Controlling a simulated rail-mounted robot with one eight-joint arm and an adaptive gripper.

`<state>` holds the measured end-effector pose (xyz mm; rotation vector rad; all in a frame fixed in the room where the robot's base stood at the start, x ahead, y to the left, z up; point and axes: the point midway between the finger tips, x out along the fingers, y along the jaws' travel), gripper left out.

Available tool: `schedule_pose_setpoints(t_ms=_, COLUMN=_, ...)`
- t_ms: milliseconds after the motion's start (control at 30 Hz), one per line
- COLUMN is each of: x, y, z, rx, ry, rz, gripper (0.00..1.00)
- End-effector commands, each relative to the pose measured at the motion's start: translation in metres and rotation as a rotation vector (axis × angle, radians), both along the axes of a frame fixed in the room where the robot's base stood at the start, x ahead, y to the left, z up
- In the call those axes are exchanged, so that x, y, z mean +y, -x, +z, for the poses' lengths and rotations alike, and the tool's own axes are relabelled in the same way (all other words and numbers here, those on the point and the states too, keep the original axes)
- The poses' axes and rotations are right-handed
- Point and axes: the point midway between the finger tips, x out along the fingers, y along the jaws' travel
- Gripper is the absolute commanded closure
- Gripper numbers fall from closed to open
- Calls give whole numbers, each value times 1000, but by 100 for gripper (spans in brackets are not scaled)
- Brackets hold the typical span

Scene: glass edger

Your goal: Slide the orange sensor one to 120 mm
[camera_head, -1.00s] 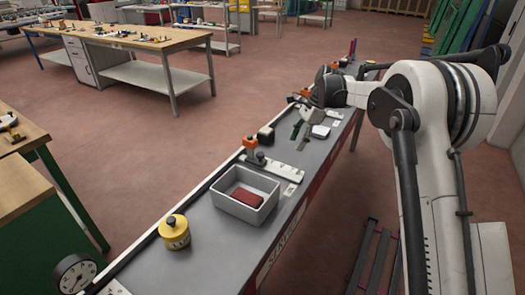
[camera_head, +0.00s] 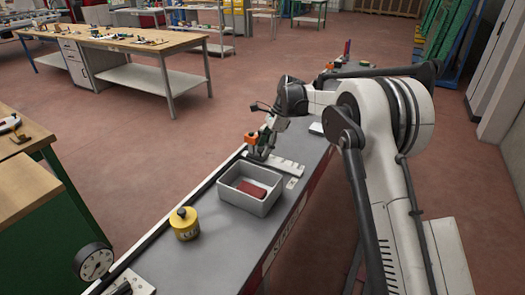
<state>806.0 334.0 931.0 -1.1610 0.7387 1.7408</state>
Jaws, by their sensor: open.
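The nearest orange sensor (camera_head: 251,137) sits on its dark mount at the far edge of the grey bench, just behind a grey tray. My gripper (camera_head: 263,150) is open and pointed down right beside this sensor, at its right. It partly covers the mount, and I cannot tell whether the fingers touch it. A light scale plate (camera_head: 287,166) lies on the bench at the foot of the mount; its marks are too small to read.
The grey tray (camera_head: 233,193) with a red block (camera_head: 251,188) stands in front of the sensor. Another orange piece (camera_head: 330,66) shows farther along the bench. My wrist hides some of the bench's middle.

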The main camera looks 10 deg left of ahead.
Motion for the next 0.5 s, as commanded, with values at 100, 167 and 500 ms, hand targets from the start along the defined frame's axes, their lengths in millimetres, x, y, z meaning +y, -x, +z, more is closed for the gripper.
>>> schedule_pose_setpoints(t_ms=100, x=2, y=0, z=-4, rx=0, ry=0, rz=0, gripper=57)
schedule_pose_setpoints(t_ms=167, x=2, y=0, z=-5, rx=0, ry=0, rz=0, gripper=57)
schedule_pose_setpoints(t_ms=500, x=1, y=0, z=-4, rx=0, ry=0, rz=0, gripper=75)
